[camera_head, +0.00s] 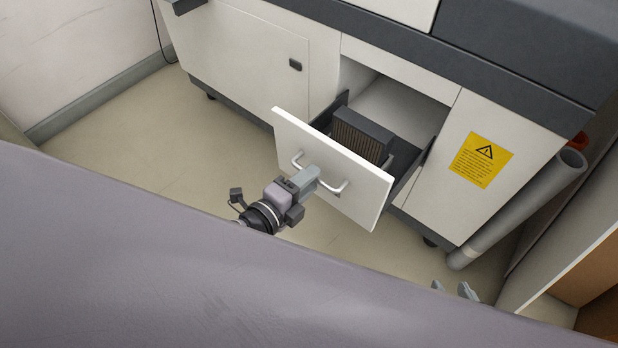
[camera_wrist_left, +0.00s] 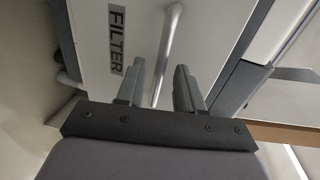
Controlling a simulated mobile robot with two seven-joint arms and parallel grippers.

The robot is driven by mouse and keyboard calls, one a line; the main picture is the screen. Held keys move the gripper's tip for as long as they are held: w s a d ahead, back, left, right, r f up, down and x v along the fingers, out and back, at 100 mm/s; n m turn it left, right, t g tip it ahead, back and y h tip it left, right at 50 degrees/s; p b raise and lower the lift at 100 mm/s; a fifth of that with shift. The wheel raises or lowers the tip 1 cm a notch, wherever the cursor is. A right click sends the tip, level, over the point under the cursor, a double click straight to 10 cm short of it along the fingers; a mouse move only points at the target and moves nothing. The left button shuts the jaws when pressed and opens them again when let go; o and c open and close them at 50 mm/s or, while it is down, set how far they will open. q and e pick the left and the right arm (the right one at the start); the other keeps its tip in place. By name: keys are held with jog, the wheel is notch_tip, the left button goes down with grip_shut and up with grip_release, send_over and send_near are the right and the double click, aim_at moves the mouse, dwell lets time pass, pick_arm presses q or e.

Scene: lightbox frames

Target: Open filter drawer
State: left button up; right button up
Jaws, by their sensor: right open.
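The filter drawer (camera_head: 360,190) stands pulled out of the white cabinet, with a boxy dark filter with a brown pleated face (camera_head: 358,137) inside. Its white front also shows in the left wrist view (camera_wrist_left: 212,30) with the label "FILTER" (camera_wrist_left: 116,38). A curved metal handle (camera_head: 335,188) crosses the front. My left gripper (camera_head: 310,178) is at the handle. In the left wrist view its fingers (camera_wrist_left: 158,80) are apart, one on each side of the handle bar (camera_wrist_left: 170,40), with gaps beside it. My right gripper (camera_head: 453,288) is open and empty at the bottom right, mostly hidden.
A closed cabinet door (camera_head: 245,60) is left of the drawer. A panel with a yellow warning label (camera_head: 482,159) and a grey pipe (camera_head: 520,210) are at the right. A shelf unit (camera_head: 570,265) stands at the far right. The floor (camera_head: 200,165) left of the drawer is clear.

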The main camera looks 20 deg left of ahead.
pick_arm(q)
jog(key=v, duration=0.6)
jog(key=shift+s+a, duration=0.1)
jog(key=shift+s, duration=0.05)
dwell(0.5)
